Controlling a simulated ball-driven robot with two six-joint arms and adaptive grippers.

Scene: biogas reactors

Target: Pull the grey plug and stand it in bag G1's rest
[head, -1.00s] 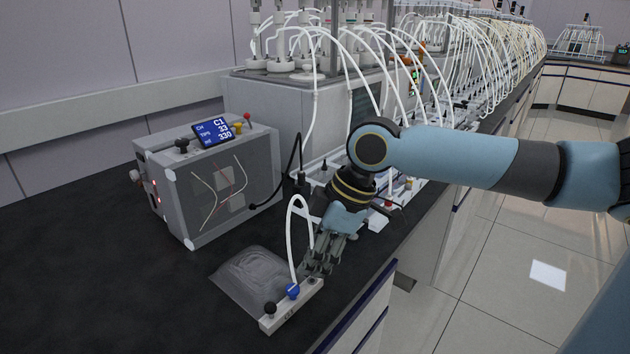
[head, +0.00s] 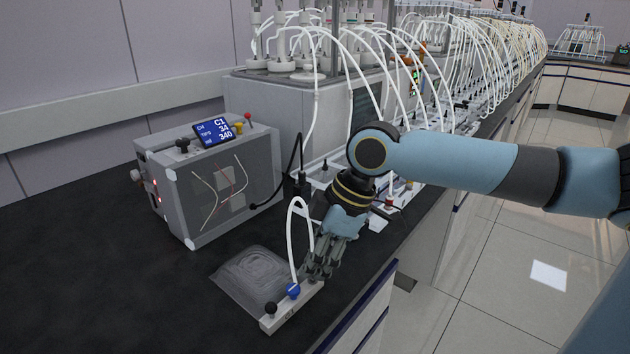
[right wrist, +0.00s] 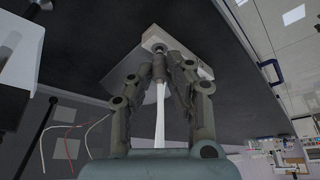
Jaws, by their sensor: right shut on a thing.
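My right gripper (head: 316,274) is shut at the near end of the bench, over the white bar (head: 282,322). In the right wrist view its fingers (right wrist: 172,62) close around a small grey piece, which appears to be the grey plug, with a white tube (right wrist: 161,112) running from it. In the head view the white tube (head: 291,222) arches beside the gripper. The bar carries a blue knob (head: 292,290) and a black knob (head: 270,308). A clear flat bag (head: 245,278) lies beside it. My left gripper is out of view.
A grey box with a display (head: 213,130) and coloured posts stands at the left. Behind my right arm are a reactor unit (head: 265,105) and a long row of white tubes. The bench's front edge is close to the bar. The dark bench (head: 120,290) at the left is clear.

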